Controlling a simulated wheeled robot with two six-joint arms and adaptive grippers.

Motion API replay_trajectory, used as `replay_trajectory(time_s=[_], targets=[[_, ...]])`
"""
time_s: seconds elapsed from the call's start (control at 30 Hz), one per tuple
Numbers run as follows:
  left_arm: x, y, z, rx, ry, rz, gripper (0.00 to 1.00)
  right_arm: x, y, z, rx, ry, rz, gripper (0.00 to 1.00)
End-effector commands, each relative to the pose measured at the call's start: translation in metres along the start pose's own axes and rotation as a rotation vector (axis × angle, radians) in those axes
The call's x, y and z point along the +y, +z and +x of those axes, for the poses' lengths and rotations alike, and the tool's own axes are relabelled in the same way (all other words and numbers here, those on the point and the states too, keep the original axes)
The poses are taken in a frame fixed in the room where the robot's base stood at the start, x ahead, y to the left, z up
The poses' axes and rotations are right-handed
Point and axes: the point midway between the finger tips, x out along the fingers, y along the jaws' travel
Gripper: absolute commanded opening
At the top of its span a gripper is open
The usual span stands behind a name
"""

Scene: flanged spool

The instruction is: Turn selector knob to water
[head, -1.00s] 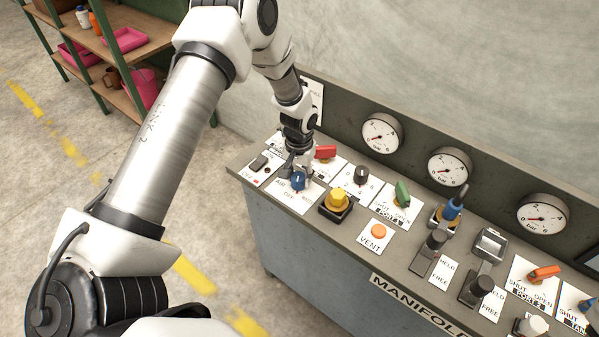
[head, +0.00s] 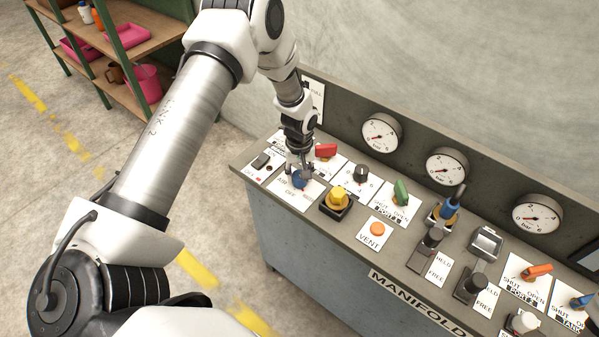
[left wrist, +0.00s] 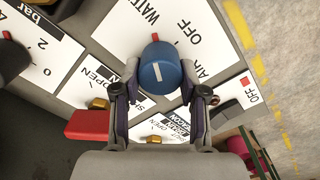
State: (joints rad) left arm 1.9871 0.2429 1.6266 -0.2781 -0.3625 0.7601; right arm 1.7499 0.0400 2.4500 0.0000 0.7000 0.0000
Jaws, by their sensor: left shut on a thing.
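The blue selector knob (head: 299,182) stands on a white plate near the left end of the panel, partly hidden by my left gripper (head: 299,172) in the head view. In the left wrist view the knob (left wrist: 160,68) shows a white line on its top and a small red mark at its far edge. The plate (left wrist: 205,45) reads WATER, OFF and AIR. I cannot tell which label the knob points to. My left gripper (left wrist: 160,80) is shut on the knob, one finger on each side. My right gripper is not in view.
A red handle (head: 326,150) stands close behind the gripper; it also shows in the left wrist view (left wrist: 95,125). A switch (head: 261,160) is to the left. Gauges (head: 381,133) line the back.

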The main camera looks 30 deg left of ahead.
Motion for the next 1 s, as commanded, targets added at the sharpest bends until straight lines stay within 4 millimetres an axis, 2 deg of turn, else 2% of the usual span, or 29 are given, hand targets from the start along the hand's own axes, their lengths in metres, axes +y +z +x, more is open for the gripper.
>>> replay_trajectory(time_s=[0.3, 0.33, 0.37, 0.4, 0.77, 0.87, 1.0], targets=[[-0.001, 0.002, 0.002, -0.006, -0.004, -0.002, 0.07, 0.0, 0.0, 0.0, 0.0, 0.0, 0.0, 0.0], [-0.001, 0.002, 0.002, -0.006, -0.004, -0.002, 0.53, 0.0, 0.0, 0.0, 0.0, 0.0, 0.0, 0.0], [-0.001, 0.002, 0.002, -0.006, -0.004, -0.002, 0.63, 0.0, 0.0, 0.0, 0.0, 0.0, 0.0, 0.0], [-0.001, 0.002, 0.002, -0.005, -0.003, -0.002, 0.67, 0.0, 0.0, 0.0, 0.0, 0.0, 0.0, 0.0], [0.0, 0.0, -0.005, -0.001, 0.0, -0.001, 0.67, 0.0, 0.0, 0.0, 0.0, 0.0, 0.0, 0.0], [0.001, -0.001, -0.021, 0.0, 0.002, -0.001, 0.67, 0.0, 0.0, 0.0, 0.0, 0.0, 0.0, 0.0], [0.001, -0.001, -0.057, 0.001, 0.003, -0.001, 0.67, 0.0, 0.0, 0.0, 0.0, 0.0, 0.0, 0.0]])
